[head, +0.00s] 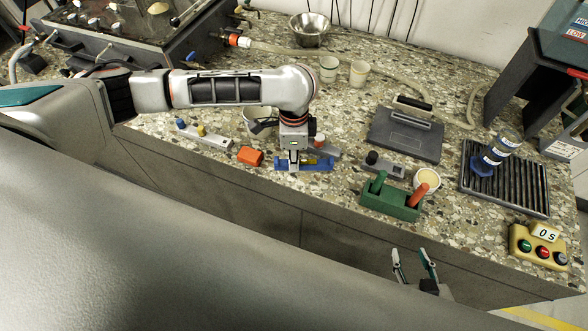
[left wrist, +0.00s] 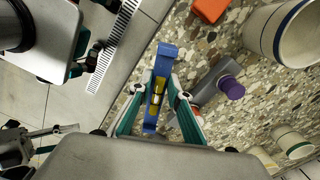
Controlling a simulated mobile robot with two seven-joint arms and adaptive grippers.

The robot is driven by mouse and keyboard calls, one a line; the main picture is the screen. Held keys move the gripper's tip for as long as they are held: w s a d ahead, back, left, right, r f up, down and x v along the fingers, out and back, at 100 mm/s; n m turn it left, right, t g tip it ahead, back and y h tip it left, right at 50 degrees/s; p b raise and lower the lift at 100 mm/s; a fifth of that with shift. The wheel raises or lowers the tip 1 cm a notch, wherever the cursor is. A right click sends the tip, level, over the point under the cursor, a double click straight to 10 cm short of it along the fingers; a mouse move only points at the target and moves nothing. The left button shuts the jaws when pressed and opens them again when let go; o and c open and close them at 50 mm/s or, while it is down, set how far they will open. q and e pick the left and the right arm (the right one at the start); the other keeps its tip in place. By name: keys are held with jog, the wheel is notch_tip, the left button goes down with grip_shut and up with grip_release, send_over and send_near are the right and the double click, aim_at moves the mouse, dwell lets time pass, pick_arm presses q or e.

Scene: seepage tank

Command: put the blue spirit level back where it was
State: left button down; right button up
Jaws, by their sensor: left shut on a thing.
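The blue spirit level (head: 320,165) is at the front edge of the speckled counter, below my left wrist. In the left wrist view the level (left wrist: 161,62), with a yellow middle part, stands lengthwise between the green-sided fingers. My left gripper (head: 294,163) points down and is shut on it; the fingers (left wrist: 158,95) hide part of its sides. I cannot tell whether the level touches the counter or is just above it. My right gripper (head: 415,262) is open and empty, in front of the counter, its fingers apart.
An orange block (head: 250,155) lies just left of the level. A grey valve piece (head: 384,166) and a green holder (head: 392,203) with green and orange handles stand to the right.

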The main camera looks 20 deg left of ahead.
pick_arm(q)
notch_tip(320, 180, down, 5)
jog(key=shift+r+b, duration=0.1)
jog(key=shift+b, duration=0.5)
pick_arm(e)
jog(key=shift+s+d+f, duration=0.1)
jog(key=shift+f, duration=0.4)
jog(key=shift+s+d+f, duration=0.1)
jog(key=shift+f, duration=0.4)
pick_arm(q)
jog(key=c, duration=1.9)
grip_release()
pick_arm(e)
jog(key=shift+w+r, duration=0.15)
jog(key=shift+r, duration=0.2)
